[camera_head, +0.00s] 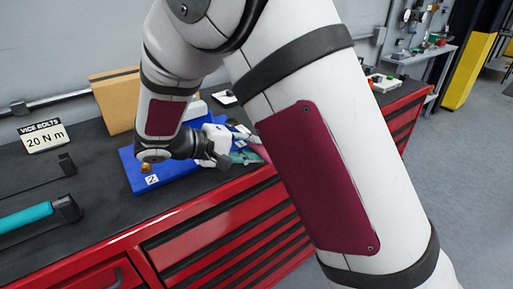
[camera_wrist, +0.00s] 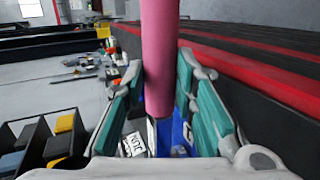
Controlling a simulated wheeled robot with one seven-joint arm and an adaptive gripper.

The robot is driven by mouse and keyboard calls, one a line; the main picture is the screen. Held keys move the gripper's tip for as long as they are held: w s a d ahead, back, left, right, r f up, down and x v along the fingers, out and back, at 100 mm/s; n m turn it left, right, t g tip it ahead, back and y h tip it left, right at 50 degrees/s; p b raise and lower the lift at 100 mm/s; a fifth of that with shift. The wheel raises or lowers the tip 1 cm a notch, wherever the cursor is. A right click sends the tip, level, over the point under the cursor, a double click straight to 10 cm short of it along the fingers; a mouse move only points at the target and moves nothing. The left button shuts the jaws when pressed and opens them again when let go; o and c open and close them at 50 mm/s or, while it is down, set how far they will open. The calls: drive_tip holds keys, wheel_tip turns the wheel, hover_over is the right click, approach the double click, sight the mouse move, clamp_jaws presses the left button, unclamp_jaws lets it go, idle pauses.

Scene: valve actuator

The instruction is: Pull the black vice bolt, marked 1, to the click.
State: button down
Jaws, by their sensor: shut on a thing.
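My gripper (camera_head: 242,156) is beside the blue vice base (camera_head: 132,172) on the bench. In the wrist view my gripper (camera_wrist: 160,85) has its teal pads on either side of a pink cylindrical handle (camera_wrist: 159,50) and is shut on it. The handle runs out of the top of that view, and its lower end is over blue surfaces. In the head view only a short piece of the pink handle (camera_head: 262,151) shows beside my arm. The black bolt marked 1 cannot be made out. A brass-coloured bolt (camera_head: 146,168) with a tag reading 2 (camera_head: 152,180) is at the base's near corner.
A sign (camera_head: 44,136) reads "VICE BOLTS 20 N m". A teal-handled tool (camera_head: 25,218) lies in black holders on the left. A cardboard-brown box (camera_head: 113,98) stands behind the base. The red drawer cabinet (camera_head: 205,228) forms the bench front. My arm covers much of the right.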

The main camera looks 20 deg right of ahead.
drive_tip(key=shift+a+r, duration=0.1)
idle(0.3)
drive_tip(key=shift+w, duration=0.1)
drive_tip(key=shift+a+r+p, duration=0.1)
drive_tip(key=shift+r+p, duration=0.25)
drive_tip(key=shift+r, duration=0.25)
drive_tip(key=shift+r+p, duration=0.75)
drive_tip(key=shift+r, duration=1.1)
drive_tip(key=shift+s, duration=0.2)
